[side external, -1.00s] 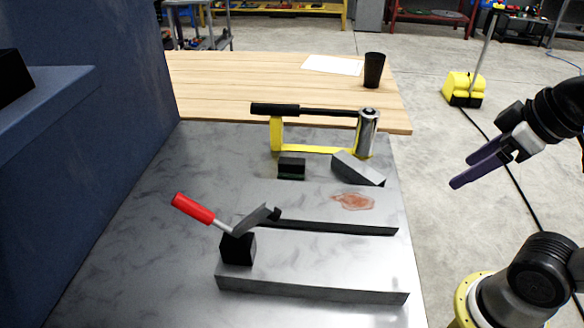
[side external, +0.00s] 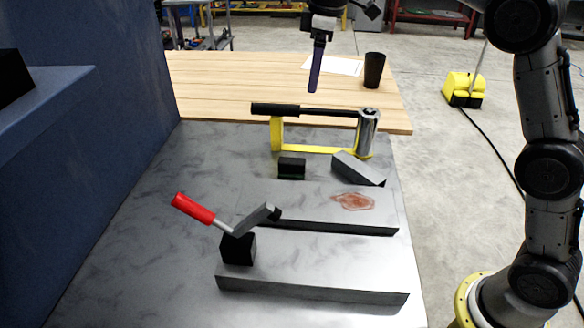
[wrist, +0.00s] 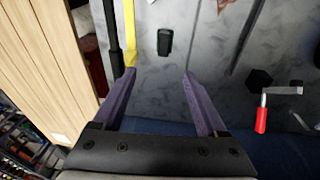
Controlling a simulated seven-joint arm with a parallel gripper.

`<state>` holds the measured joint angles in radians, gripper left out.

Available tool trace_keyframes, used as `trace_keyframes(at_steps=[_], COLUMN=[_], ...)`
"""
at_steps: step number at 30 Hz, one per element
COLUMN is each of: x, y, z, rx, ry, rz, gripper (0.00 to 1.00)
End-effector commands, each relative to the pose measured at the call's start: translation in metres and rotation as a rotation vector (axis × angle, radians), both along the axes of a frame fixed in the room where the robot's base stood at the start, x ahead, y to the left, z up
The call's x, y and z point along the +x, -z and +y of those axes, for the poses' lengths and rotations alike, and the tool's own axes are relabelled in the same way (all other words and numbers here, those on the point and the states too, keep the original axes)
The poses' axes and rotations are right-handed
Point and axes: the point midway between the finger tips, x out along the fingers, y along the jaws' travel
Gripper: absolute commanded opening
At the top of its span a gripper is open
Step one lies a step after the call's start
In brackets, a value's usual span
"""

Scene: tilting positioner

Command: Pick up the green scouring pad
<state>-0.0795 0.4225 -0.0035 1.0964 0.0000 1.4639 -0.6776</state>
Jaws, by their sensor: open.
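The green scouring pad (side external: 291,168) looks like a small, mostly black block with a green edge low on its side. It lies on the grey metal table in front of the yellow frame. It also shows in the wrist view (wrist: 165,42), beyond and between my fingertips. My gripper (side external: 314,88) hangs above the wooden board behind the pad, higher than the pad and apart from it. In the wrist view my gripper (wrist: 157,74) has its two purple fingers spread wide with nothing between them.
A yellow frame with a black bar (side external: 275,109) and silver cylinder (side external: 367,130) stands just behind the pad. A grey wedge block (side external: 359,169) is to its right. A red-handled clamp (side external: 194,208) and raised grey bars (side external: 310,280) are in front. A blue wall (side external: 90,160) bounds the left.

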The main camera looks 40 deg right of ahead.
Motion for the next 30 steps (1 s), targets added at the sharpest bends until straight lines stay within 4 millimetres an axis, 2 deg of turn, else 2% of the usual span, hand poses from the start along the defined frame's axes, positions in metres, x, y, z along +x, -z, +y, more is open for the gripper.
trace_keyframes(at_steps=[1, 3, 6, 9, 17, 24, 30], x=[0.016, 0.033, 0.048, 0.052, 0.052, 0.051, 0.052], y=[0.019, 0.042, 0.073, 0.098, 0.134, 0.179, 0.197], z=[0.004, 0.009, 0.014, 0.018, 0.020, 0.020, 0.020], rx=[-0.003, -0.005, -0.008, -0.013, -0.016, -0.015, -0.015], ry=[-0.008, -0.013, -0.020, -0.025, -0.029, -0.028, -0.028], rz=[0.026, 0.055, 0.094, 0.136, 0.167, 0.165, 0.162], gripper=[0.75, 0.75, 0.75, 0.75, 0.75, 0.75, 0.75])
